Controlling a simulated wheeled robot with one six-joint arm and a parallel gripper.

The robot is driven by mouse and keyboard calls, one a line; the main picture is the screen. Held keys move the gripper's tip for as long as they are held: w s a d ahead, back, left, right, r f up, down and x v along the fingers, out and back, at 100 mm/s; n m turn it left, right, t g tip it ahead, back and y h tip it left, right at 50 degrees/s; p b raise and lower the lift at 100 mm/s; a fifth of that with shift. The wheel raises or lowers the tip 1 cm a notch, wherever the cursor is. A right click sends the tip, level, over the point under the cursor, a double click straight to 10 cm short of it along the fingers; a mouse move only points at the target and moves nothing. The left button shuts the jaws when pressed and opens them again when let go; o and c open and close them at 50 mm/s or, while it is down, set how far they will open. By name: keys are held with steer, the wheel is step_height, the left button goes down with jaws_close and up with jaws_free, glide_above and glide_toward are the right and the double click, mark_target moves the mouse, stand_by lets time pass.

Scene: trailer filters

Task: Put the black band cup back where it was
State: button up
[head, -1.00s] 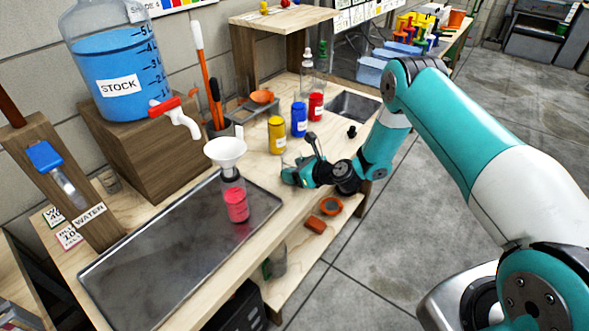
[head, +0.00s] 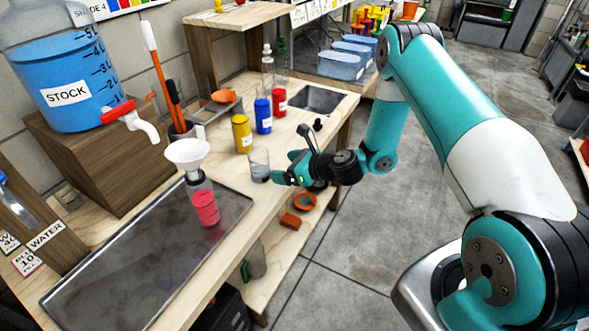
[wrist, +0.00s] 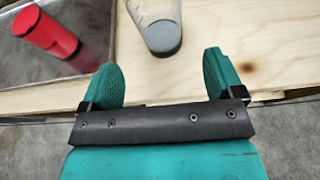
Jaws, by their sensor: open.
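A small clear cup with a grey lower part (head: 259,166) stands upright on the wooden bench, just left of my gripper (head: 283,171). No black band is clear on it at this size. In the wrist view the cup (wrist: 161,32) is beyond my fingertips, roughly centred between them and cut by the top edge. My gripper (wrist: 160,63) is open and empty, with its two green fingers apart and a gap between them and the cup. The fingers are near the bench's front edge.
Yellow (head: 242,134), blue (head: 263,116) and red (head: 280,102) bottles stand behind the cup. A pink-filled bottle (head: 205,206) with a white funnel (head: 187,151) stands on the metal tray (head: 120,265) at left. A sink (head: 318,99) lies behind, right.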

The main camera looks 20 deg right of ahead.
steer(key=s+a+r+n+g+y, duration=0.1)
steer(key=s+a+r+n+g, duration=0.3)
steer(key=r+n, duration=0.3)
steer(key=s+a+r+n+g, duration=0.1)
steer(key=s+a+r+n, duration=0.35)
steer(key=r+n, duration=0.2)
steer(key=s+a+r+n+g+y, duration=0.1)
steer(key=s+a+r+n+g, duration=0.2)
steer(key=s+r+n, duration=0.4)
steer(key=s+d+r+n+g+h, duration=0.1)
steer(key=s+r+n+h, duration=0.1)
steer(key=s+n, duration=0.5)
steer(key=s+d+r+n+g+h, duration=0.1)
steer(key=s+r+n+h, duration=0.2)
steer(key=s+r+n, duration=0.2)
steer(key=s+n, duration=0.3)
steer(key=s, duration=0.1)
steer(key=shift+s+g+h, duration=0.3)
steer(key=shift+s+g, duration=0.1)
